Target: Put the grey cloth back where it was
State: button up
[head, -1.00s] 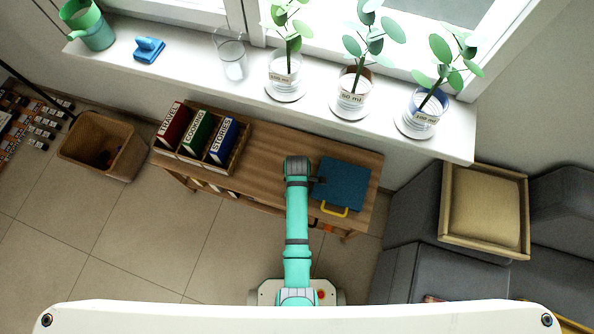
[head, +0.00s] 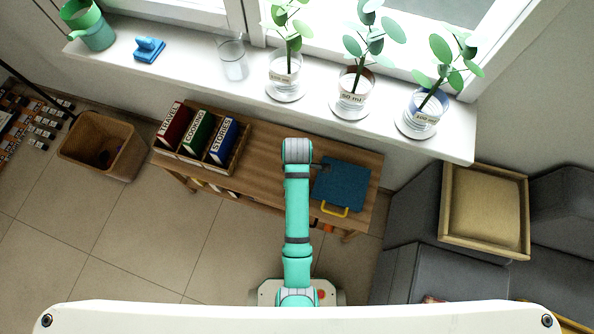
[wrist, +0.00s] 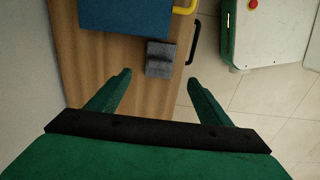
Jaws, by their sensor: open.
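The grey cloth (wrist: 160,58) shows in the wrist view as a small dark folded piece. It lies on the wooden bench top (wrist: 140,88), close beside the blue box (wrist: 120,15) and near the bench's front edge. My gripper (wrist: 160,81) is open and empty. Its two green fingers are spread, with the cloth beyond the tips, roughly in line with the gap. In the head view my arm reaches over the bench, left of the blue box (head: 343,183); I cannot make out the cloth there.
The blue box has a yellow handle (head: 335,210). A crate of books (head: 236,160) stands at the bench's left. A black handle (wrist: 193,42) is at the bench's edge. The white windowsill (head: 190,72) with several potted plants overhangs behind. A grey sofa (head: 430,275) is at right.

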jog(key=s+f+m+t, duration=0.1)
jog(key=s+m+t, duration=0.6)
jog(key=s, duration=0.3)
jog(key=s+r+m+t, duration=0.3)
jog(key=s+r, duration=0.3)
jog(key=r, duration=0.6)
jog(key=s+r+m+t, duration=0.4)
jog(key=s+r+t, duration=0.1)
jog(key=r, duration=0.7)
jog(key=shift+s+r, duration=0.15)
jog(key=shift+s, duration=0.5)
